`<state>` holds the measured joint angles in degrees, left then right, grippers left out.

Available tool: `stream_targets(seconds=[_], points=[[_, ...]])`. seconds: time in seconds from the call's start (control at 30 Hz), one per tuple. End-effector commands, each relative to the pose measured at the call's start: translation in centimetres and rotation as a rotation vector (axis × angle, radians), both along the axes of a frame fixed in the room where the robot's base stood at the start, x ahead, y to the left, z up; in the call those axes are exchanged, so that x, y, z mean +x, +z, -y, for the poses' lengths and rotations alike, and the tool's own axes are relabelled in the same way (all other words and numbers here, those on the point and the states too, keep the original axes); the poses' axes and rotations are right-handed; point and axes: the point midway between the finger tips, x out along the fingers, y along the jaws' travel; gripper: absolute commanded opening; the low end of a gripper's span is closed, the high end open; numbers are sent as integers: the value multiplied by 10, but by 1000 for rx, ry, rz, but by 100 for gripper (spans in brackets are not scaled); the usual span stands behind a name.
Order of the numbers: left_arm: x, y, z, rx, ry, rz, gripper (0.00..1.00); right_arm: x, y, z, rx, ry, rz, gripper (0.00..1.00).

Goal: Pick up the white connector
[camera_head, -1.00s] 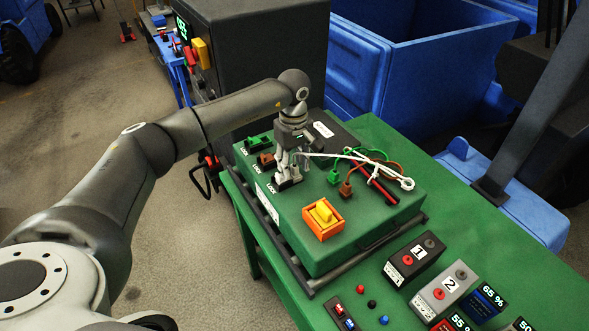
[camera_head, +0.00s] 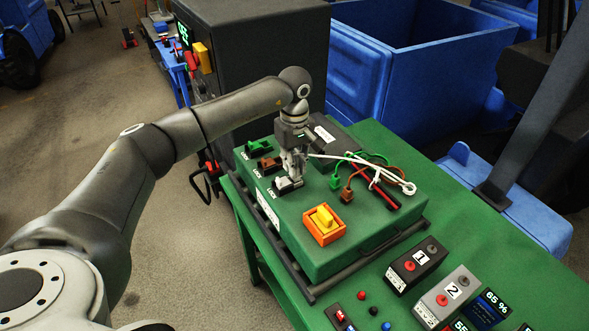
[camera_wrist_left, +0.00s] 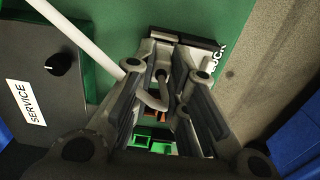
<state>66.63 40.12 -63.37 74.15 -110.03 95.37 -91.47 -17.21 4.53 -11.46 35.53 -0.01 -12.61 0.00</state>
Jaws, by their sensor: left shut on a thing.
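My left gripper (camera_head: 290,173) points down over the green box (camera_head: 355,228), at the white-and-black socket in the row marked LOCK. It is shut on the white connector (camera_wrist_left: 155,98), which shows as a white bent piece between the fingers in the left wrist view. The fingers hide most of the connector in the head view. Its white cable (camera_head: 335,157) runs right across the box top to a white looped end (camera_head: 408,188). I cannot tell whether the connector sits in the socket or just above it. My right gripper is not in view.
Green (camera_head: 336,182) and brown (camera_head: 347,195) connectors with cables lie right of the gripper. Green (camera_head: 258,148) and brown (camera_head: 270,164) sockets stand behind it. An orange-framed yellow switch (camera_head: 323,218) is in front. A dark SERVICE box (camera_wrist_left: 40,80) is beside the gripper.

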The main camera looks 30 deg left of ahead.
Motion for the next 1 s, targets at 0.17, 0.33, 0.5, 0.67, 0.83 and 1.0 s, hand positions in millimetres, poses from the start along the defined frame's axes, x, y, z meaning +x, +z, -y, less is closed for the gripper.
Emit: stream_targets(seconds=[0.17,0.33,0.5,0.67,0.83,1.0], points=[[-5,24,2,0,-4,6,5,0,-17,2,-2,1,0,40],[-28,52,11,1,-5,6,5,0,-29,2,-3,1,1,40],[-59,79,22,2,-6,3,5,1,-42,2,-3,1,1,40],[-86,93,33,1,-5,5,5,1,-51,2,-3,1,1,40],[-110,105,41,2,-4,4,5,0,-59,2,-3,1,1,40],[-125,114,47,0,-2,4,5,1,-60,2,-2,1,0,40]])
